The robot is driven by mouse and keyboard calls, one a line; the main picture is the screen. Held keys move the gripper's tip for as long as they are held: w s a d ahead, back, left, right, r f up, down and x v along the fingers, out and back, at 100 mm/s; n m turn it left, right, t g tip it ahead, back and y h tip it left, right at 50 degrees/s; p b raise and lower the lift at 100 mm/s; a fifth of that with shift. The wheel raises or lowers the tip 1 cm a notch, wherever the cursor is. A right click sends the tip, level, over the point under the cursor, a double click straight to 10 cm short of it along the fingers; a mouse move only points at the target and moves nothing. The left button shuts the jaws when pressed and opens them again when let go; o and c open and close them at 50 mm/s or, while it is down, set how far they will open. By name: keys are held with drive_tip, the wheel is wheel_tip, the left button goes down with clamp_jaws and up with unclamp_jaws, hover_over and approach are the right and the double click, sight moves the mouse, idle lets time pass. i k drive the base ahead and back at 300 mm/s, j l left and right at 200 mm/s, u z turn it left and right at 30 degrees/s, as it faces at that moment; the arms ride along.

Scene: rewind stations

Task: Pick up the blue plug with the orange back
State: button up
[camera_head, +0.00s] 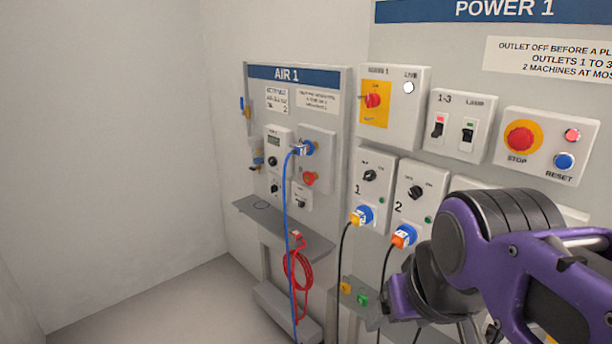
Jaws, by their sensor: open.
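A blue plug with an orange back (400,238) sits in the outlet marked 2 on the power panel. A dark cable hangs down from it. White marks show on the plug but are too small to read. A similar blue plug with a yellow back (359,218) sits in the outlet marked 1, to its left. My purple and black arm fills the lower right, close to the right of the orange-backed plug, and hides the panel behind it. I cannot make out my gripper's fingers.
The power panel carries a red stop button (521,138) and switches. On the left, the air panel (297,75) has a blue hose and a coiled red hose (298,270). A grey shelf (285,228) juts out below it. Yellow and green blocks sit on a lower shelf. Floor at left is clear.

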sight(400, 238)
drive_tip(key=z, duration=0.55)
drive_tip(key=i+j+z, duration=0.1)
drive_tip(key=z, duration=0.3)
drive_tip(key=j+z, duration=0.35)
drive_tip(key=i+j+z, duration=0.2)
drive_tip(key=j, duration=0.2)
drive_tip(key=j+z, duration=0.15)
drive_tip(key=j, duration=0.2)
drive_tip(key=i+j+z, duration=0.1)
drive_tip(key=j, duration=0.75)
drive_tip(key=i+j+z, duration=0.1)
drive_tip(key=j, duration=0.75)
drive_tip(key=k+j+z, duration=0.15)
drive_tip(key=j, duration=0.2)
drive_tip(key=k+j+z, duration=0.2)
drive_tip(key=j, duration=0.15)
drive_tip(key=i+l+u, duration=0.15)
drive_tip(key=l, duration=0.35)
drive_tip(key=k, duration=0.05)
